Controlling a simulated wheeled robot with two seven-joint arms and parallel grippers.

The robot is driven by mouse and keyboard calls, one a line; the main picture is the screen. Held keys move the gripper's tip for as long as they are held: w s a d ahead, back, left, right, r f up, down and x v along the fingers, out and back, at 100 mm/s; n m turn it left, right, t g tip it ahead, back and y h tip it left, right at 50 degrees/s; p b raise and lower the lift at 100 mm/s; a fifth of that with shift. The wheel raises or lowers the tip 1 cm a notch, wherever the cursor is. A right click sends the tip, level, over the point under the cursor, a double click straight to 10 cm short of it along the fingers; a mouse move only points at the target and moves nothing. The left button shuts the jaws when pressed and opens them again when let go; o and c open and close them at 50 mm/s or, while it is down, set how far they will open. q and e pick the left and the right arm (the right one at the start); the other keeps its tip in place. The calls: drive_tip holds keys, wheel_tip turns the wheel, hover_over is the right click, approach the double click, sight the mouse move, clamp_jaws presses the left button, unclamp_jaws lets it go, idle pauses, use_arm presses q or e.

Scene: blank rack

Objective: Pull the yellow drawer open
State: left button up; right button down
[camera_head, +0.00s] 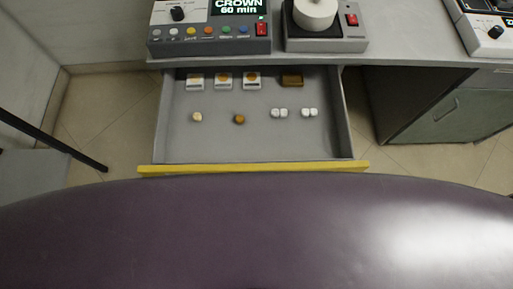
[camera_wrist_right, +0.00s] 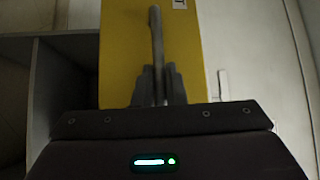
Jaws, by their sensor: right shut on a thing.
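The yellow drawer (camera_head: 250,168) is pulled out from under the worktop in the head view. Its grey inside shows, with its yellow front edge facing me. In the right wrist view the yellow drawer front (camera_wrist_right: 122,60) fills the middle, with a grey bar handle (camera_wrist_right: 156,45) on it. My right gripper (camera_wrist_right: 158,88) is shut on the handle, one finger on each side. The right gripper is hidden in the head view. My left gripper is in neither view.
Inside the drawer lie small boxes (camera_head: 223,80), a brown block (camera_head: 292,80), and several small tooth-like pieces (camera_head: 280,112). Devices (camera_head: 209,30) stand on the worktop above. A grey cabinet (camera_head: 440,110) is at right. A large purple padded surface (camera_head: 230,235) fills the foreground, close to the drawer front.

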drive_tip(key=shift+s, duration=0.3)
drive_tip(key=c, duration=1.5)
unclamp_jaws()
drive_tip(key=b+v, duration=0.1)
drive_tip(key=v, duration=0.6)
drive_tip(key=shift+s+d+f, duration=0.1)
drive_tip(key=shift+s+d, duration=0.15)
